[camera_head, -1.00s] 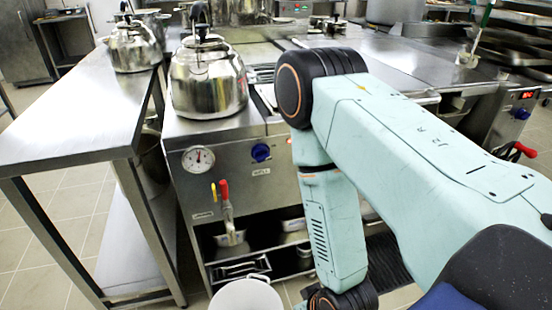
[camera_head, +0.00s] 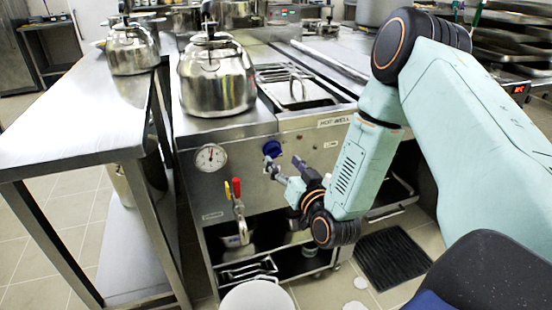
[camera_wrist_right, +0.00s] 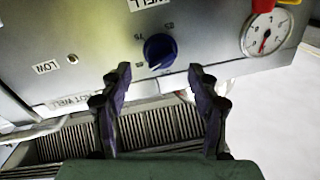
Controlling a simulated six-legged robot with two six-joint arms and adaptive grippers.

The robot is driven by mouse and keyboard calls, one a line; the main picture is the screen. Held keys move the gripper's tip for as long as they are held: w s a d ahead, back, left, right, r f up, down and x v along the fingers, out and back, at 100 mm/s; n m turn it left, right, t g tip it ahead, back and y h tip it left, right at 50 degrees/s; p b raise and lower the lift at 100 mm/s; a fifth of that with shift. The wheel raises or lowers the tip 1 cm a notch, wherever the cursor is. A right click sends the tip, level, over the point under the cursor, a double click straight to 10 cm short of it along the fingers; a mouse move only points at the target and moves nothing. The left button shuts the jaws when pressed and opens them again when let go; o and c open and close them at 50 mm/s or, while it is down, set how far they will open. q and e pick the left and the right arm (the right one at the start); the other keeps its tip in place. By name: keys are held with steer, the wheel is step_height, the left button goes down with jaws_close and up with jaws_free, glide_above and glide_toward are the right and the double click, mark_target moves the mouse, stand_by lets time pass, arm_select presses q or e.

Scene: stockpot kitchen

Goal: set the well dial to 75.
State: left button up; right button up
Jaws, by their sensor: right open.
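The well dial is a blue knob (camera_head: 272,148) on the steel front panel of the hot-well unit. It also shows in the right wrist view as a blue knob (camera_wrist_right: 159,50) with small printed marks around it and a "WELL" label at the top edge. My right gripper (camera_head: 284,168) is just below and in front of the knob, pointing at the panel. In the right wrist view my right gripper (camera_wrist_right: 160,80) has its two dark fingers apart, with the knob beyond and between them, not touching. My left gripper is not in view.
A round gauge (camera_head: 211,157) sits left of the knob. Below it are red and yellow tap handles (camera_head: 236,189). A kettle (camera_head: 216,80) stands on the unit above. A steel table (camera_head: 70,120) is at left, and a white bucket (camera_head: 255,297) is on the floor.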

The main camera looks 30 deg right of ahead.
mark_target(277, 156)
steer(key=w, duration=0.2)
steer(key=w+b, duration=0.1)
steer(key=shift+w+d+f, duration=0.1)
steer(key=shift+w+d, duration=0.15)
steer(key=shift+w, duration=0.55)
steer(key=c, duration=1.2)
